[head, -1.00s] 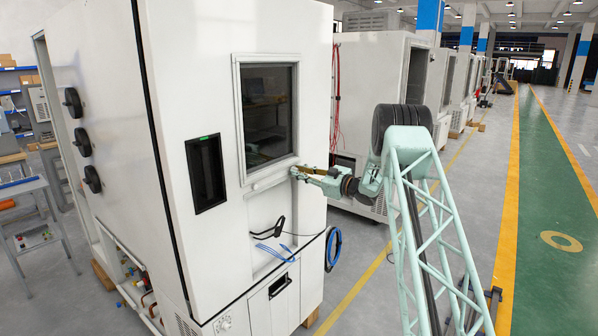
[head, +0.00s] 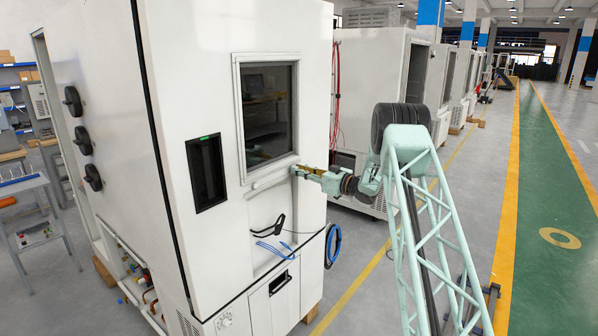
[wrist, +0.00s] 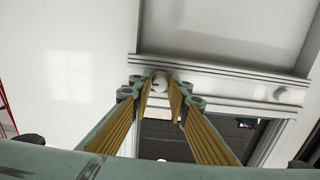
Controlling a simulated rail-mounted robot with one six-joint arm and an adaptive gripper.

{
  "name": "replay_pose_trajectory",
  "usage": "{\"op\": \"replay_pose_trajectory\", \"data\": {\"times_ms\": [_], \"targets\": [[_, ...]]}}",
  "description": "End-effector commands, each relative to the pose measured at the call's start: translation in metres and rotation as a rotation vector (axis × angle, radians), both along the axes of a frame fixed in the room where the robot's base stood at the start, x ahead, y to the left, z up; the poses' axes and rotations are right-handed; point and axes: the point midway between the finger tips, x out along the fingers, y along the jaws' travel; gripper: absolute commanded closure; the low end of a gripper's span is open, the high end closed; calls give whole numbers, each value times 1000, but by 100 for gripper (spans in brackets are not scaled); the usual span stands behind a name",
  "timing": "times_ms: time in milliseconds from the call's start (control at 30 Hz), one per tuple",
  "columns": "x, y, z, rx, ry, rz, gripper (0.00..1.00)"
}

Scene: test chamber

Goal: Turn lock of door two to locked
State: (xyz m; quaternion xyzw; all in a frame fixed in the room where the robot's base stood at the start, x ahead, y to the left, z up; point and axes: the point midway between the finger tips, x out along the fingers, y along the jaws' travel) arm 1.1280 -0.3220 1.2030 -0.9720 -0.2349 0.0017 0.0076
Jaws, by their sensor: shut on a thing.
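The white test chamber (head: 250,30) stands in front of me, with a framed window (head: 270,110) in its front. A small round white lock knob (wrist: 160,80) with a dark mark sits on the pale ledge along the window frame in the wrist view. My gripper (wrist: 161,88) has its two yellow-padded fingers closed around this knob, and they partly hide it. In the head view my gripper (head: 298,171) is at the right end of the ledge below the window. A second round knob (wrist: 281,95) is free on the same ledge, to the right in the wrist view.
A dark recessed panel (head: 206,172) with a green light is left of the window. Black and blue cables (head: 275,240) hang below the ledge. More chambers (head: 385,85) stand behind to the right. The green floor lane (head: 545,200) is clear.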

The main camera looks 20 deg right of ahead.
Motion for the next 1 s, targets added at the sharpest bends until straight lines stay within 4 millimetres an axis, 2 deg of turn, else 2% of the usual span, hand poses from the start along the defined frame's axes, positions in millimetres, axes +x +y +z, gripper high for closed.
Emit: {"op": "replay_pose_trajectory", "data": {"times_ms": [67,100,233,667,867,1000], "targets": [[0,0,0,0,0,0,95],[0,0,0,0,0,0,82],[0,0,0,0,0,0,71],[-2,-1,0,-1,0,0,70],[-12,-7,0,-1,0,0,70],[-25,-14,0,1,0,-1,70]]}}
